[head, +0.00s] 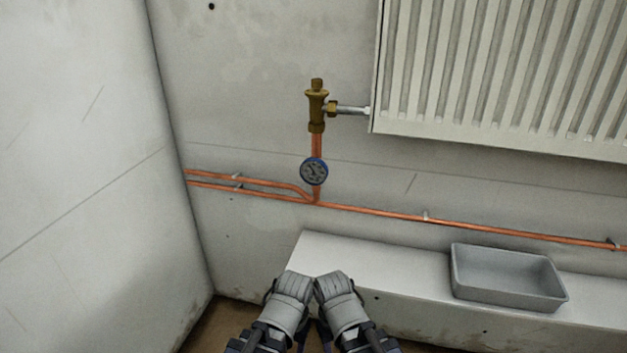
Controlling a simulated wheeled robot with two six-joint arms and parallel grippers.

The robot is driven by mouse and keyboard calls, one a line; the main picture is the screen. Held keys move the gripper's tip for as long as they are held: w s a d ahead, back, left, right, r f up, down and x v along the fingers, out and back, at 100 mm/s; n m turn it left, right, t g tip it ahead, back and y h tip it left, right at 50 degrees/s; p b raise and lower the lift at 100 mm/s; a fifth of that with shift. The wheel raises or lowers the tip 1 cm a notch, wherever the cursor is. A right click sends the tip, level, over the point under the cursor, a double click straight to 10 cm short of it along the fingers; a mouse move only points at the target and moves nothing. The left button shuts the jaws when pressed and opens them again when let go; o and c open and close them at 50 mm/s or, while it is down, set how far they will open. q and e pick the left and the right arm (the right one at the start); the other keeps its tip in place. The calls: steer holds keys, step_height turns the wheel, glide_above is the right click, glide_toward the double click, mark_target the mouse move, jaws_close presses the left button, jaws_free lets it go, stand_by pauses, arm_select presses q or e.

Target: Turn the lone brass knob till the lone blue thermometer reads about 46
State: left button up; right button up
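The brass valve body (316,112) stands upright on a copper riser, left of the radiator. At its top is a small brass knob or stem (317,85); its exact shape is too small to tell. Below the valve, the blue-rimmed round thermometer (313,171) is fixed on the riser. My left gripper (296,281) and my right gripper (330,281) are side by side at the bottom, well below the thermometer and apart from valve and knob. Whether their fingers are open or shut is unclear.
The white radiator (500,75) hangs at the upper right, joined to the valve by a short pipe. Copper pipes (400,215) run along the wall. A grey tray (508,280), apparently empty, sits on a white ledge (370,262). A side wall stands at left.

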stand_by(0.9)
step_height(320, 180, up, 55)
steer(key=p, duration=5.5)
steer(key=shift+s, duration=0.1)
